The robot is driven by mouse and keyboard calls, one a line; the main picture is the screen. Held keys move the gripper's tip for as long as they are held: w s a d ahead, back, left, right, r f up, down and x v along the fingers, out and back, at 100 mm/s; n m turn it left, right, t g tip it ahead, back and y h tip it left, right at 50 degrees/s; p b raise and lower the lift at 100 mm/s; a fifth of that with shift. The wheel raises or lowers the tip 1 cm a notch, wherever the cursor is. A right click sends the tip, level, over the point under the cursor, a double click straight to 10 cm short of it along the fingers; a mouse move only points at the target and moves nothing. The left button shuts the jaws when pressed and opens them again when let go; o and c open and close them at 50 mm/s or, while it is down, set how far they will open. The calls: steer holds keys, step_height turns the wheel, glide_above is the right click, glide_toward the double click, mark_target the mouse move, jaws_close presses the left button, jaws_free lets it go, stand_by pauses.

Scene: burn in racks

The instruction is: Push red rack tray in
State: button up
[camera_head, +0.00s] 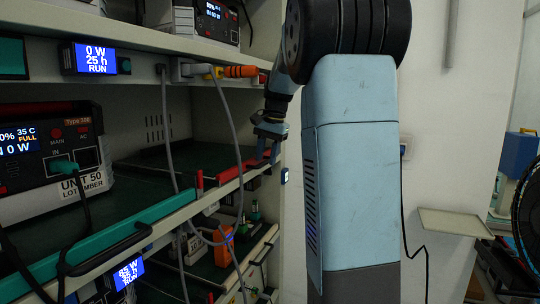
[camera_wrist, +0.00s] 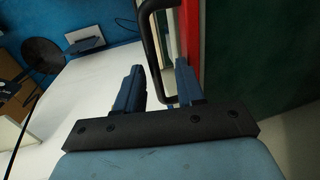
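The red rack tray (camera_head: 235,173) is a shelf tray with a red front edge and a dark green surface, at mid height in the rack's right bay. Its red front strip (camera_wrist: 190,35) and black loop handle (camera_wrist: 149,45) show in the wrist view. My gripper (camera_head: 267,158) points down at the right end of the red edge. In the wrist view, my gripper (camera_wrist: 158,68) has its two blue fingers apart, with the handle's bar passing between them. I cannot tell whether either finger touches the bar.
A green-edged tray (camera_head: 120,240) with a black handle sticks out at left, carrying the UNIT 50 box (camera_head: 55,150). Grey cables (camera_head: 232,120) hang in front of the shelves. A lower shelf holds an orange device (camera_head: 223,245). A white wall ledge (camera_head: 448,221) is at right.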

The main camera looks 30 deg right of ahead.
step_height(320, 180, up, 13)
steer(key=s+d, duration=0.1)
steer(key=s, duration=0.1)
steer(key=shift+d+r, duration=0.2)
steer(key=shift+d, duration=0.15)
stand_by(0.5)
